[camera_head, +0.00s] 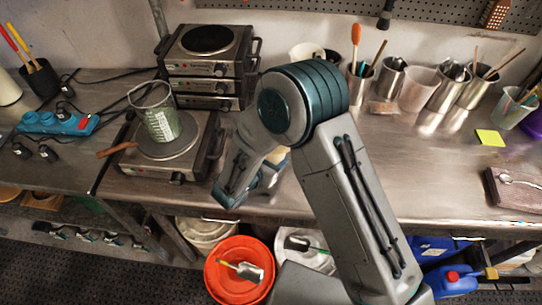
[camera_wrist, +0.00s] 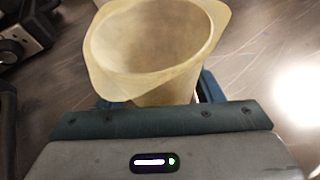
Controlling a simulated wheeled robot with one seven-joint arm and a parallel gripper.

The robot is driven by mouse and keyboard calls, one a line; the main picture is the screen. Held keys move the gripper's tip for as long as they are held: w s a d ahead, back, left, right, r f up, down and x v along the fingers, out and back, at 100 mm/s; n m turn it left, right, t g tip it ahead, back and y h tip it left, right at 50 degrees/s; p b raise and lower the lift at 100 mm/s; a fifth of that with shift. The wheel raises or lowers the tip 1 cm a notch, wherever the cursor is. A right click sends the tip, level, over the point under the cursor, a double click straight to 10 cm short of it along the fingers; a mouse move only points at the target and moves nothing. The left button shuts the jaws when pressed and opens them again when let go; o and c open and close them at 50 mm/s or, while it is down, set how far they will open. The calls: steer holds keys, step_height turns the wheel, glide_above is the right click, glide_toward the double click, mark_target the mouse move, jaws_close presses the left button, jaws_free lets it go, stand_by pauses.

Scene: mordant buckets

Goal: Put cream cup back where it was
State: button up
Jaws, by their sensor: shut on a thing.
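The cream cup (camera_wrist: 150,50) fills the top middle of the wrist view, its open mouth facing the camera and its inside looking empty. My gripper (camera_wrist: 155,98) is shut on it, with blue fingers showing at either side of its lower wall. In the head view my gripper (camera_head: 262,180) is over the bench front, right of the hot plate, and my arm hides most of it and the cup. I cannot tell whether the cup's base touches the bench.
A beaker (camera_head: 160,122) stands on the near hot plate (camera_head: 188,150), left of my gripper. Stacked hot plates (camera_head: 205,75) are behind. Several metal cups and a pale cup (camera_head: 417,92) line the back right. The bench (camera_head: 425,165) is clear at middle right, before a yellow note (camera_head: 489,137).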

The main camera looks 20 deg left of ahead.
steer(key=o, duration=1.1)
steer(key=shift+o, duration=0.2)
steer(key=shift+r+p, duration=0.25)
steer(key=shift+p, duration=0.2)
steer(key=b+v, duration=0.3)
steer(key=v, duration=0.7)
steer(key=shift+s, duration=0.45)
steer(key=shift+s+r, duration=0.25)
steer(key=shift+s, duration=0.25)
steer(key=shift+r, duration=0.1)
